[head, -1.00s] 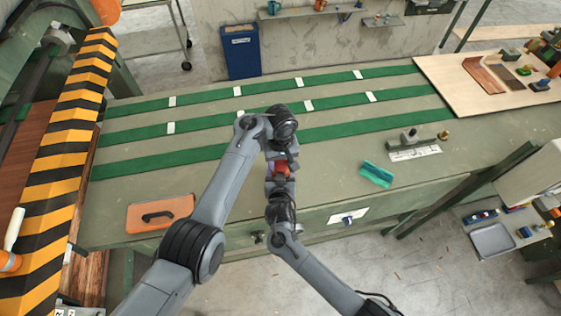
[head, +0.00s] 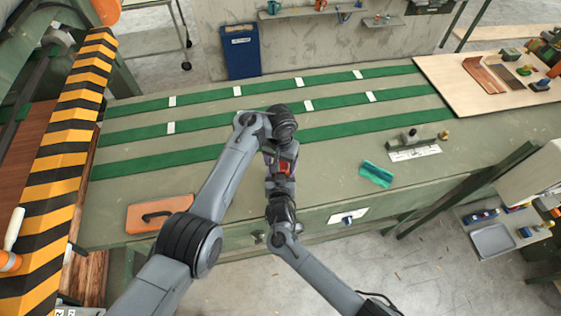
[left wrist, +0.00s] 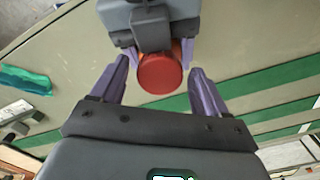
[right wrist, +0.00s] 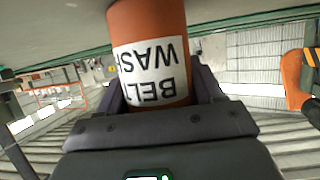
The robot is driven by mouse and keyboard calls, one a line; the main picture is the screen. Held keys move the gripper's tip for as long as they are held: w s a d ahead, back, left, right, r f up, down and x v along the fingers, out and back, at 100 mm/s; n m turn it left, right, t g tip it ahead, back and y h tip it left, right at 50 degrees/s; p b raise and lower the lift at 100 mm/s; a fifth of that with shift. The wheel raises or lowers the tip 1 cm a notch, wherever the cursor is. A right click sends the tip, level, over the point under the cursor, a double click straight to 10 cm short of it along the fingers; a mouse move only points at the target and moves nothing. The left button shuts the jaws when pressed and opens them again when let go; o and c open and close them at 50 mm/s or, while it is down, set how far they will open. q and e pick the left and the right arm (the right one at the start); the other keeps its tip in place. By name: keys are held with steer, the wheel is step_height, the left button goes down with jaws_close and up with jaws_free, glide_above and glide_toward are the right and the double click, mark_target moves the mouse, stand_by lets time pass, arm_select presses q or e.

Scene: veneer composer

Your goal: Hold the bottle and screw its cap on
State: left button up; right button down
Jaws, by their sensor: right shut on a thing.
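The orange bottle (right wrist: 150,22) has a white label reading BELT WASH. My right gripper (right wrist: 155,95) is shut on it; in the head view the bottle (head: 287,168) shows small between my two grippers, over the bench's front part. The round red cap (left wrist: 159,76) sits at the bottle's top end, seen end-on in the left wrist view. I cannot tell how tightly it is seated. My left gripper (left wrist: 157,88) is open, its purple fingers on either side of the cap with gaps. In the head view the left gripper (head: 278,152) comes down over the bottle.
The green bench (head: 330,180) has free room around the grippers. A teal cloth (head: 376,174) and a metal tool with a scale (head: 414,152) lie to the right. An orange pad with a black handle (head: 160,214) lies front left. A striped guard (head: 62,165) borders the left.

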arm_select(q)
steer(key=shift+r, duration=2.25)
steer(key=shift+c, duration=0.3)
steer(key=r+n, duration=0.2)
steer(key=n, duration=0.1)
steer(key=shift+d+n, duration=0.1)
steer(key=shift+n, duration=0.2)
steer(key=n, duration=0.1)
steer(key=r+n, duration=0.1)
steer(key=n, duration=0.1)
steer(key=shift+r, duration=0.25)
steer(key=shift+f, duration=0.1)
steer(key=shift+f, duration=3.95)
steer(key=shift+c, duration=0.3)
